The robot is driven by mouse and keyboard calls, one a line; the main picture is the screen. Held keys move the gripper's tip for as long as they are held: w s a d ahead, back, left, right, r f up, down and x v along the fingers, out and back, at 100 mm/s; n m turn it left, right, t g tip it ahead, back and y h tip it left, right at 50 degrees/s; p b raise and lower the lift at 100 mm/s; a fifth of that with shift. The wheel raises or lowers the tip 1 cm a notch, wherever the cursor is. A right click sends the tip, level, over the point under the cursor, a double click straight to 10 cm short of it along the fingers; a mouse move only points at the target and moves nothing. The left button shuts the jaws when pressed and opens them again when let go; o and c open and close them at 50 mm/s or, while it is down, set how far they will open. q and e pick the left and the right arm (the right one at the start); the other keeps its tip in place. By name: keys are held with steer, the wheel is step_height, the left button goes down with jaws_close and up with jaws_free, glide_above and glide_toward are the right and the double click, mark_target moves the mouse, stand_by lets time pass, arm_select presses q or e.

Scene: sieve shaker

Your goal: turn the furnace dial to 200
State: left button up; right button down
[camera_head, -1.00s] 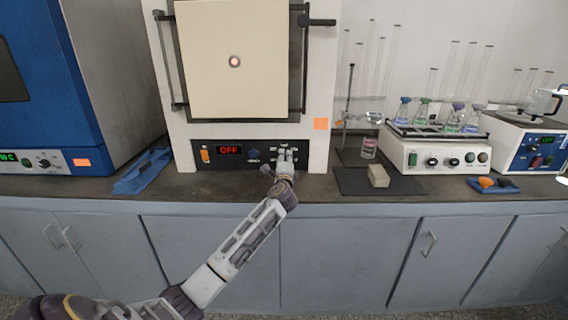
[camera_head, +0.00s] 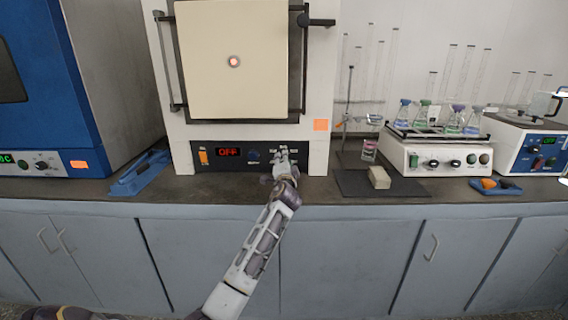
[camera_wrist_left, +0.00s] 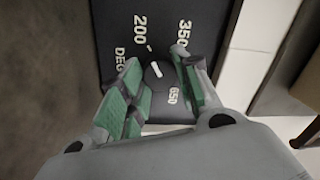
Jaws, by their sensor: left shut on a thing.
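The furnace (camera_head: 180,75) stands on the counter with its cream door shut. Its black front panel (camera_head: 208,168) has a red display (camera_head: 228,152) reading OFF. In the left wrist view the dial (camera_wrist_left: 158,72) is dark with a white pointer mark, among the labels 200 (camera_wrist_left: 140,30), 350 and 650. The pointer tilts up and left, roughly towards 200. My left gripper (camera_head: 283,158) is at the right part of the panel. In the left wrist view its green-padded fingers (camera_wrist_left: 160,85) are on either side of the dial, closed on it. My right gripper is not in view.
A blue oven (camera_head: 50,80) stands at the left. A blue tool or cloth (camera_head: 140,172) lies on the counter between it and the furnace. At the right are a dark mat with a pale block (camera_head: 379,177), a flask shaker (camera_head: 435,158) and a blue-fronted device (camera_head: 530,150).

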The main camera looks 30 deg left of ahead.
arm_select(q)
steer(key=shift+f, duration=0.2)
steer(key=o, duration=1.1)
steer(key=shift+r, duration=0.1)
steer(key=shift+c, duration=0.2)
steer(key=shift+s, duration=0.1)
steer(key=shift+v, duration=5.9)
steer(key=shift+s, duration=0.15)
